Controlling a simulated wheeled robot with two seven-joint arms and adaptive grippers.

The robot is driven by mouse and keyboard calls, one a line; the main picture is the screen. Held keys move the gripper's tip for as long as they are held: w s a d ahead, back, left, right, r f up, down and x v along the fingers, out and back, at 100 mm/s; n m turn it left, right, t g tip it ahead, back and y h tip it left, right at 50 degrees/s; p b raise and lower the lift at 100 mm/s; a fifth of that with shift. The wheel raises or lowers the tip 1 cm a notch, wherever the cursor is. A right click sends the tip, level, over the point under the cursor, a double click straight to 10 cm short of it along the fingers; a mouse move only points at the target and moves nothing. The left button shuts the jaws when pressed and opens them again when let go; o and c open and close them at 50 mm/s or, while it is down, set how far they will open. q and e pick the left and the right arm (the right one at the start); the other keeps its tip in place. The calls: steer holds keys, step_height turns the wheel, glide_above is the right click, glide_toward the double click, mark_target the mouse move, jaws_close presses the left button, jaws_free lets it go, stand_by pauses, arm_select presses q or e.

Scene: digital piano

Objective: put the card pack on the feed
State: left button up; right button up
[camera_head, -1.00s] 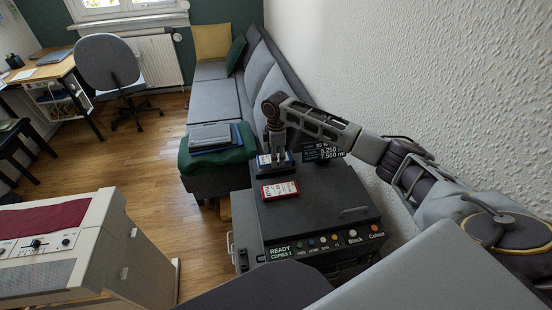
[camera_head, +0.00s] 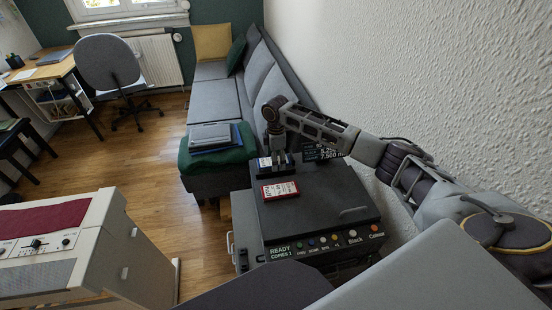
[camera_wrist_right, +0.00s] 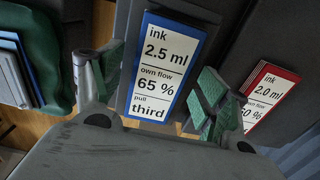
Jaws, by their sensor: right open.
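No thing is plainly marked as the card pack or as the feed. A blue-edged block (camera_head: 264,163) with a white ink label stands towards the back of the dark copier's top (camera_head: 325,190). It shows large in the right wrist view (camera_wrist_right: 165,65), its label reading 2.5 ml, 65 %, third. A red block (camera_head: 281,190) with a similar label lies in front of it, and shows at right in the wrist view (camera_wrist_right: 270,95). My right gripper (camera_head: 279,166) is open over the blue-edged block, its green-padded fingers (camera_wrist_right: 163,85) on either side of it. Contact cannot be told. My left gripper is out of view.
A black sign (camera_head: 318,152) stands behind my right forearm. A textured wall (camera_head: 430,80) borders the copier at right. A grey sofa (camera_head: 215,95) with a green cloth and a stack of flat items (camera_head: 212,137) is behind. A beige machine (camera_head: 60,240) stands left, with open floor between.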

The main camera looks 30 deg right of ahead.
steer(key=shift+r, duration=0.15)
steer(key=shift+r, duration=0.3)
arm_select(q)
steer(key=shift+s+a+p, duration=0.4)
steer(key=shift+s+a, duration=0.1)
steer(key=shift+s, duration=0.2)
arm_select(e)
step_height(320, 180, up, 11)
steer(key=shift+r, duration=0.15)
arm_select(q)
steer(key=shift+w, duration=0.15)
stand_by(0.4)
